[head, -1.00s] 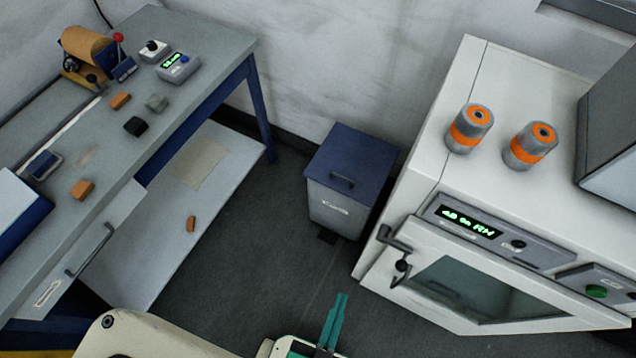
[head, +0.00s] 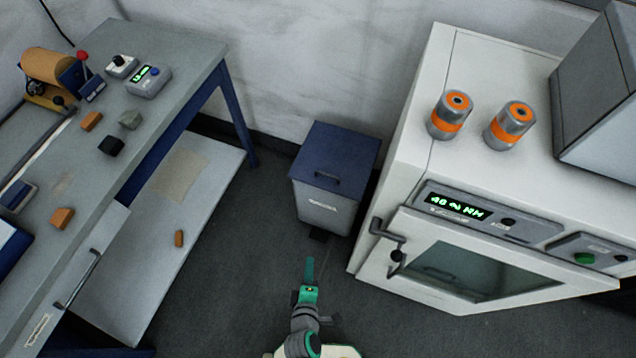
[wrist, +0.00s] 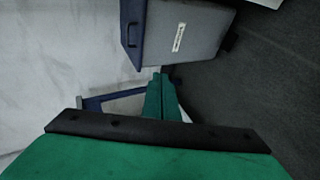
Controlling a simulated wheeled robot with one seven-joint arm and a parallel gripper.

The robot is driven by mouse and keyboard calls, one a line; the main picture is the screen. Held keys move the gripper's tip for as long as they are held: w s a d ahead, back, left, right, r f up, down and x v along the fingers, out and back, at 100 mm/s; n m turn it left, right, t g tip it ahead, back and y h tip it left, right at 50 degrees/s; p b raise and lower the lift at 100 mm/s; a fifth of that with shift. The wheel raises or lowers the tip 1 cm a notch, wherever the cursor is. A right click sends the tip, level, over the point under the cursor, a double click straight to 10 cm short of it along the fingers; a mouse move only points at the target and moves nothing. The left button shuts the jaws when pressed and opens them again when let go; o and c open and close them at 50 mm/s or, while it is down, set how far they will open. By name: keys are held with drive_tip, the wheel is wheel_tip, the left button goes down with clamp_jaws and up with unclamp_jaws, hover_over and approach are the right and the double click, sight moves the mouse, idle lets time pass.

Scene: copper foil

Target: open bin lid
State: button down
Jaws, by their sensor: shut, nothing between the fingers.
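The bin (head: 323,206) is a grey box with a blue lid (head: 337,155), and it stands on the floor between the bench and the white cabinet. The lid is closed and has a dark handle (head: 327,181) near its front edge. A dark pedal (head: 318,236) shows at the bin's foot. My gripper (head: 310,268) is shut and empty, in front of the bin and apart from it in the head view. In the wrist view the bin (wrist: 188,40) lies sideways at the top, beyond the shut green fingers (wrist: 161,90), with its lid (wrist: 133,30) to the left.
The white cabinet (head: 400,150) with a door handle (head: 385,235) stands close to the bin's right. Two orange-banded cans (head: 450,115) stand on it. The bench (head: 170,60) and its low shelf (head: 215,165) are at left. Dark floor (head: 235,260) is free before the bin.

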drive_tip(key=w+f+n+h, duration=0.2)
drive_tip(key=w+f+n, duration=0.4)
drive_tip(key=w, duration=0.4)
drive_tip(key=n+t+h, duration=0.1)
drive_tip(key=n+h, duration=0.2)
drive_tip(key=n, duration=0.7)
approach(320, 186)
wheel_tip(320, 186, up, 2)
drive_tip(key=x, duration=0.9)
drive_tip(key=shift+w+d+r, duration=0.1)
drive_tip(key=shift+w+r, duration=0.05)
drive_tip(key=shift+w, duration=0.25)
